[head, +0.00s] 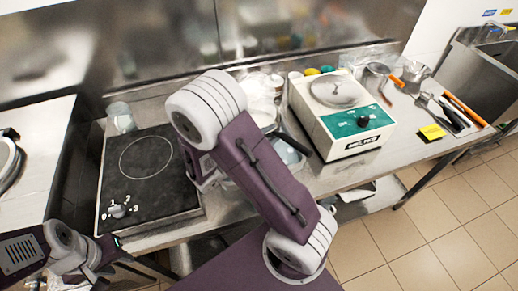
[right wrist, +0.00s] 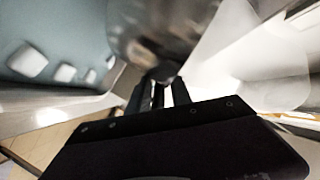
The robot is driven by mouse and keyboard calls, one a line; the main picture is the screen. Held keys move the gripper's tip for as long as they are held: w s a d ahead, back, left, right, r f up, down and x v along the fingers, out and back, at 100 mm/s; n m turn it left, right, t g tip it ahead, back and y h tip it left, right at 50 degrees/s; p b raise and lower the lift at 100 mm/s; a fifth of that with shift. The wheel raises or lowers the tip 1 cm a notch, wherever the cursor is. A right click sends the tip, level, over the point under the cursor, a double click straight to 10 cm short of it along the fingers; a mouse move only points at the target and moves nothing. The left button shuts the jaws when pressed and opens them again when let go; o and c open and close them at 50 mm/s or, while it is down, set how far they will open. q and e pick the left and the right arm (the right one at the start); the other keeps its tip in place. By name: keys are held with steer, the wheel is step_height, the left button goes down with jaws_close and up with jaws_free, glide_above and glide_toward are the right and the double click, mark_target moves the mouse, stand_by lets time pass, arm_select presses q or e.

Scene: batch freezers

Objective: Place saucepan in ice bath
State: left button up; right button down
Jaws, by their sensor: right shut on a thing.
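The saucepan (right wrist: 165,25) shows as a blurred shiny metal surface at the top of the right wrist view. My right gripper (right wrist: 160,92) is shut on its dark handle (right wrist: 166,70). In the head view my right arm hides this gripper and most of the pan. The ice bath (right wrist: 55,88) is a blue-grey container with several white ice cubes, left of my right gripper in the wrist view. Part of it shows beside my arm in the head view (head: 291,154). My left gripper (head: 80,272) is at the lower left, its fingers unclear.
A black cooktop (head: 150,160) with an empty ring lies left of my right arm. A white machine with a green panel (head: 345,120) stands right of the ice bath. Tools and a yellow note (head: 432,132) lie farther right, near a sink (head: 485,65).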

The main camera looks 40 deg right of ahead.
steer(key=w+f, duration=0.1)
steer(key=w, duration=0.2)
steer(key=w+f, duration=0.1)
steer(key=w, duration=0.1)
steer(key=shift+a+f, duration=0.3)
steer(key=shift+f, duration=0.05)
step_height(320, 180, down, 4)
steer(key=shift+s+r+b, duration=0.1)
steer(key=shift+r+b, duration=0.1)
steer(key=shift+b, duration=0.4)
steer(key=shift+f, duration=0.25)
steer(key=c, duration=1.2)
jaws_free()
steer(key=shift+o, duration=0.2)
steer(key=shift+a, duration=0.1)
steer(key=v, duration=1.2)
steer(key=shift+r, duration=0.15)
